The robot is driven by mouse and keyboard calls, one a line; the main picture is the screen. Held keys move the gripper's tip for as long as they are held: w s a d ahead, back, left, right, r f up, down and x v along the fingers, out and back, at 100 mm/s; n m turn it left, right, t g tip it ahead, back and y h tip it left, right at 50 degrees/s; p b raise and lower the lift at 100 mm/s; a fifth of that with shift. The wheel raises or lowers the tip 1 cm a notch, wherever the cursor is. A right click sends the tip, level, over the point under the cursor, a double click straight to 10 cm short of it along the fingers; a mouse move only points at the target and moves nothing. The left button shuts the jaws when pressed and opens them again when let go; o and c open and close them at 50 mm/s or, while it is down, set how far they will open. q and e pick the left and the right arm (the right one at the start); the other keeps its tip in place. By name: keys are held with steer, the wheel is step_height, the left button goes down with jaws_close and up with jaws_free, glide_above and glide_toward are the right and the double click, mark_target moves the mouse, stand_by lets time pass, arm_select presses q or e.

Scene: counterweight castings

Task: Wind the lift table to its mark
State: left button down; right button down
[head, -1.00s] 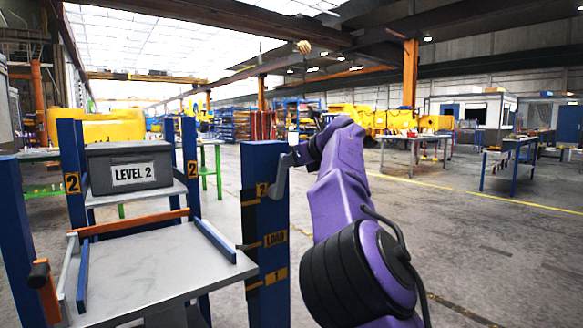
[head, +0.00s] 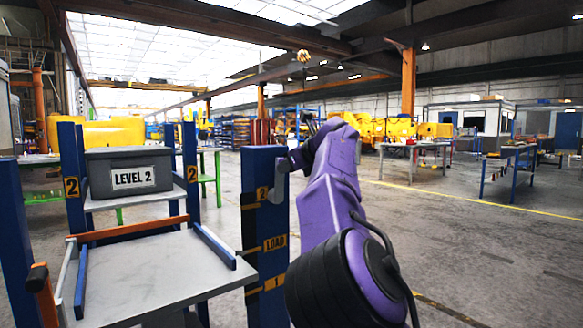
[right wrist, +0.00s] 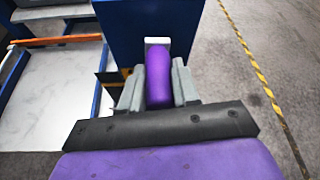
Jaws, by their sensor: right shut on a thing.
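The lift table's grey top (head: 150,265) has blue side rails and stands left of a blue post (head: 265,165). The post carries yellow labels "2", "LOAD" (head: 275,243) and "1"; the near right edge of the top is around the height of the lower two. A grey crank (head: 279,188) is on the post's upper right side. My right gripper (head: 292,160) is at the crank. In the right wrist view its grey fingers (right wrist: 158,92) are shut on a purple grip (right wrist: 158,75), apparently the crank handle. My left gripper is out of view.
A grey "LEVEL 2" box (head: 128,172) sits on a shelf behind the lift table. An orange bar (head: 125,230) crosses the table's back edge. Open concrete floor (head: 450,250) lies to the right, with workbenches (head: 510,165) farther off.

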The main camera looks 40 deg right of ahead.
steer(key=shift+w+a, duration=0.15)
steer(key=shift+a, duration=0.25)
steer(key=c, duration=0.9)
jaws_free()
steer(key=shift+o, duration=0.3)
steer(key=shift+a+r, duration=0.15)
steer(key=shift+a, duration=0.15)
steer(key=shift+d, duration=0.3)
steer(key=d+v, duration=0.1)
steer(key=v, duration=0.9)
steer(key=shift+s+a+b, duration=0.3)
steer(key=shift+a+b, duration=0.05)
steer(key=shift+a, duration=0.15)
